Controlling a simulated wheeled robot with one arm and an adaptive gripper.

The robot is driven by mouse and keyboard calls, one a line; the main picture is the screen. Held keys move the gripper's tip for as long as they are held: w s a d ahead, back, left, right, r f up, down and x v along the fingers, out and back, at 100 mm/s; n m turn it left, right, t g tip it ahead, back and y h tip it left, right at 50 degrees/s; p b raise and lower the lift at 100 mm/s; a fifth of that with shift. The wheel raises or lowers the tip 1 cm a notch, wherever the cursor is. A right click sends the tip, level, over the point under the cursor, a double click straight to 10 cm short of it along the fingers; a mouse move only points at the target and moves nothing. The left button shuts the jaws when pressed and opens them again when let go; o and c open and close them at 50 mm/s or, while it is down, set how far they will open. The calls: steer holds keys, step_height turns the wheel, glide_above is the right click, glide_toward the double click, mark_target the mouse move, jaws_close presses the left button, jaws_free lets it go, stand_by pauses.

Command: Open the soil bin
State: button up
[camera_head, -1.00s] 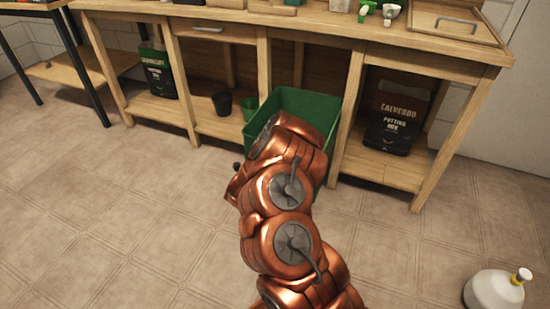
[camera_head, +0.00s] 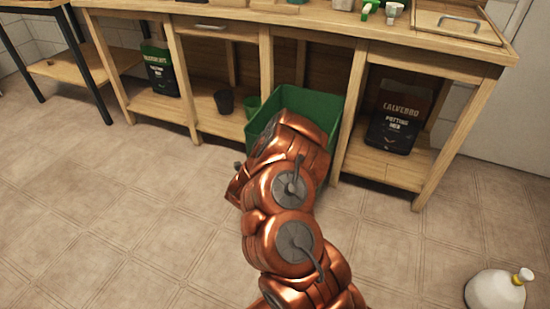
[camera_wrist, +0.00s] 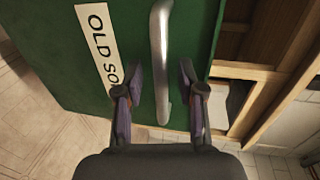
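The green soil bin (camera_head: 318,104) juts out at the front of the workbench, partly hidden behind my arm. In the head view its rim and part of its inside show. In the wrist view its green front (camera_wrist: 60,60) carries a white label (camera_wrist: 98,48) reading "OLD SO", the rest hidden. A silver bar handle (camera_wrist: 160,35) runs up and down the front. My gripper (camera_wrist: 160,78) is open, with one finger on each side of the handle. A gap shows between each finger and the bar. In the head view my arm hides the gripper and handle.
The wooden workbench (camera_head: 218,48) has a dark pot (camera_head: 224,102) and a small green pot (camera_head: 252,105) left of the bin. Potting mix bags stand at left (camera_head: 160,72) and right (camera_head: 398,118).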

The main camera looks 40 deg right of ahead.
steer(key=v, duration=1.1)
steer(key=shift+a+r, duration=0.1)
steer(key=shift+a, duration=0.05)
stand_by(0.6)
